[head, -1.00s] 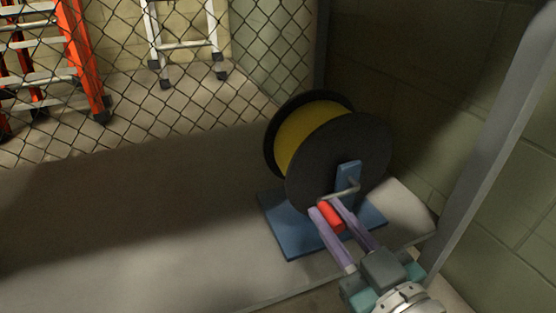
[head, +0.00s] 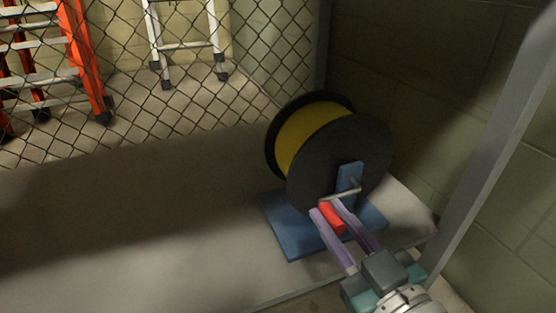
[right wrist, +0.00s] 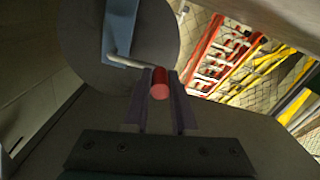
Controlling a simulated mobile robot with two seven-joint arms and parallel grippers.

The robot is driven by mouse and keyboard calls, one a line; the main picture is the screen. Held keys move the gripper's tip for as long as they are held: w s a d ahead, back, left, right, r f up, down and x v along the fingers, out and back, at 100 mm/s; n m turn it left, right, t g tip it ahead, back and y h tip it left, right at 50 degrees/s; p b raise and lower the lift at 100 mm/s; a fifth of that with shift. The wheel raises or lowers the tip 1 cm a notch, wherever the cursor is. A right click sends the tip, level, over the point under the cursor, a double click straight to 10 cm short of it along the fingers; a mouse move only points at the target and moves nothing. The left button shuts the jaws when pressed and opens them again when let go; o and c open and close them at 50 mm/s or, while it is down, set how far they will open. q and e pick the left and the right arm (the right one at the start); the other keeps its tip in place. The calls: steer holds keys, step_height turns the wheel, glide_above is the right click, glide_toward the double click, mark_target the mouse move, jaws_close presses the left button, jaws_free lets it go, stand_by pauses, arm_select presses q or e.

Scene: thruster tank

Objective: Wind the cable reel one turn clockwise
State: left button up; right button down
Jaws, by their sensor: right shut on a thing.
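The cable reel (head: 345,165) has black side discs and yellow cable (head: 306,135) wound between them. It stands upright on a blue base (head: 290,232) with a blue upright (head: 348,178). A grey crank arm (head: 343,194) runs from the hub down and left to a red handle (head: 331,217). My right gripper (head: 327,212) is shut on the red handle, one purple finger on each side. The right wrist view shows the red handle (right wrist: 159,84) between the fingers, below the crank arm (right wrist: 128,62). My left gripper is not in view.
The reel stands on a grey surface (head: 130,220) with free room to its left. A wire mesh fence (head: 190,100) runs behind, with orange and white ladders beyond. A block wall (head: 430,100) and a grey post (head: 490,150) stand close on the right.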

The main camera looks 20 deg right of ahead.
steer(key=shift+r, duration=0.1)
steer(key=r+m+p, duration=0.1)
steer(key=m+p, duration=0.1)
steer(key=r+m+p, duration=0.1)
steer(key=shift+d+r+m, duration=0.25)
steer(key=shift+r+m, duration=0.05)
steer(key=shift+m, duration=0.1)
steer(key=d+r+m+p, duration=0.2)
steer(key=d+r+m, duration=0.2)
steer(key=m, duration=1)
steer(key=shift+w+d+r, duration=0.15)
steer(key=shift+w+d, duration=0.15)
steer(key=shift+d, duration=1)
steer(key=c, duration=0.7)
jaws_free()
